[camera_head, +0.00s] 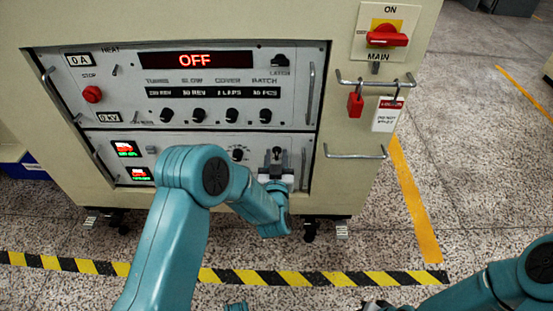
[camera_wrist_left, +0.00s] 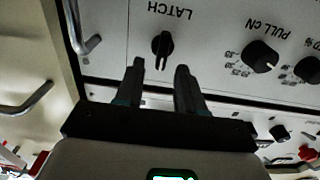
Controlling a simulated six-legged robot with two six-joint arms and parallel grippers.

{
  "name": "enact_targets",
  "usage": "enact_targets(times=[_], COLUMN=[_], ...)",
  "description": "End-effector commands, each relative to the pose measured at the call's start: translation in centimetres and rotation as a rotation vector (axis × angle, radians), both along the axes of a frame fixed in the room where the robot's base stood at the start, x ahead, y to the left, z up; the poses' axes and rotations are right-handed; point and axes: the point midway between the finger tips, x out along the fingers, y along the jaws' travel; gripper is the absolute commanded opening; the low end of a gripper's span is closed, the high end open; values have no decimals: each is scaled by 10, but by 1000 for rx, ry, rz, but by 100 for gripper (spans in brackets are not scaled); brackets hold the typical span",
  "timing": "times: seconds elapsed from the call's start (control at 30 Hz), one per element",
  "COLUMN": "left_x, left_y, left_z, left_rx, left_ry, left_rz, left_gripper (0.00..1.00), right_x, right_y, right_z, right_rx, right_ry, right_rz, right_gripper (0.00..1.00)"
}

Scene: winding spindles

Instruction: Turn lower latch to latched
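The lower latch is a black knob (camera_wrist_left: 162,45) on the pale lower panel, under the upside-down word LATCH in the left wrist view. Its grip bar stands nearly upright in that view. In the head view the lower latch (camera_head: 277,151) shows small at the right of the lower panel. My left gripper (camera_wrist_left: 160,75) is open, with its two dark fingers apart and empty. The fingers point at the panel, with the knob just past their tips and about midway between them; I see no contact. My right gripper (camera_head: 375,306) is mostly cut off at the bottom edge of the head view.
A handle (camera_wrist_left: 80,30) stands beside the lower latch. A red padlock (camera_head: 355,104) hangs on the cabinet's right.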

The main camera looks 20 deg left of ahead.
Motion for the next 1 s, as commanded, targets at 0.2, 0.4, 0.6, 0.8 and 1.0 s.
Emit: enact_targets(times=[0.2, 0.4, 0.6, 0.8, 1.0], left_x=[12, 12, 12, 12, 12], left_y=[4, 4, 4, 4, 5], left_z=[0, 1, 0, 0, 0], left_rx=[1, 1, 1, -6, -60], left_ry=[0, 0, 1, -1, -16], left_rz=[0, 0, 0, 0, 0], left_gripper=[38, 38, 0, 0, 0], right_x=[3, 3, 3, 3, 3], right_y=[-1, -1, -1, -1, -1], right_z=[-4, -4, -4, -4, -4], right_rx=[-2, -2, -2, -2, -2], right_ry=[-11, -11, -11, -11, -11], right_rz=[-1, -1, -1, -1, -1], right_gripper=[0, 0, 0, 0, 0])
